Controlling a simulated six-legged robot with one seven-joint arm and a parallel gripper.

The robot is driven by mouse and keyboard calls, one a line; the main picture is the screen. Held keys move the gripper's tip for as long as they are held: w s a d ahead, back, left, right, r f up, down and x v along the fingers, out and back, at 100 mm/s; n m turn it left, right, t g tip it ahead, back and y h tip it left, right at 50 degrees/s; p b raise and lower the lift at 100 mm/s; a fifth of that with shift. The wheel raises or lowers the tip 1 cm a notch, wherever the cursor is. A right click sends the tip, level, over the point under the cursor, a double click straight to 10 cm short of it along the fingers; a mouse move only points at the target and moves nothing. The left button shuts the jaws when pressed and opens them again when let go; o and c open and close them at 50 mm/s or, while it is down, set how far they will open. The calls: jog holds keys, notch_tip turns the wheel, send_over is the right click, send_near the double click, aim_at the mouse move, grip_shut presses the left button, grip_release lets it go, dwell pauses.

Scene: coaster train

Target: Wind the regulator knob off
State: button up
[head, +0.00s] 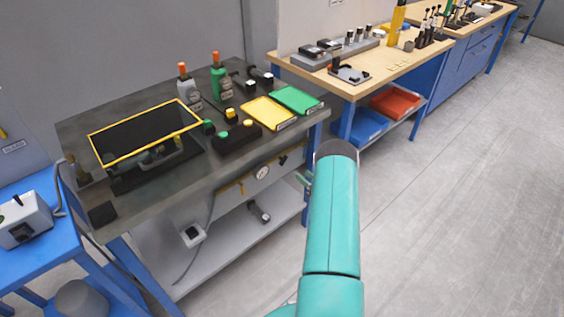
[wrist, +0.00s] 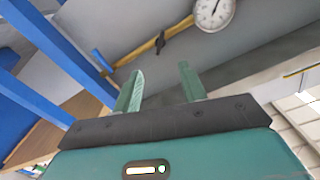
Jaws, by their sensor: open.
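A round white pressure gauge (head: 263,173) sits on the grey panel under the bench top, on a yellow pipe (head: 230,188). In the wrist view the gauge (wrist: 213,12) is at the top right and the yellow pipe (wrist: 140,52) runs slantwise up to the right. A small black handle or knob (wrist: 160,42) sits on the pipe; I cannot tell for sure that it is the regulator knob. My gripper (wrist: 160,75) is open and empty, its two green fingers apart, short of the pipe. In the head view my gripper (head: 304,181) shows partly beside my arm, right of the gauge.
The dark bench top (head: 80,130) holds bottles, a yellow-framed black plate, and yellow and green trays. A blue leg (head: 312,165) stands near my gripper. A lower shelf (head: 235,245) holds a dark fitting (head: 259,212). The floor to the right is clear.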

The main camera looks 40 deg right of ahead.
aim_at(282, 160)
jog(key=w, duration=1.2)
jog(key=shift+a, duration=0.2)
jog(key=shift+c, duration=0.2)
grip_shut()
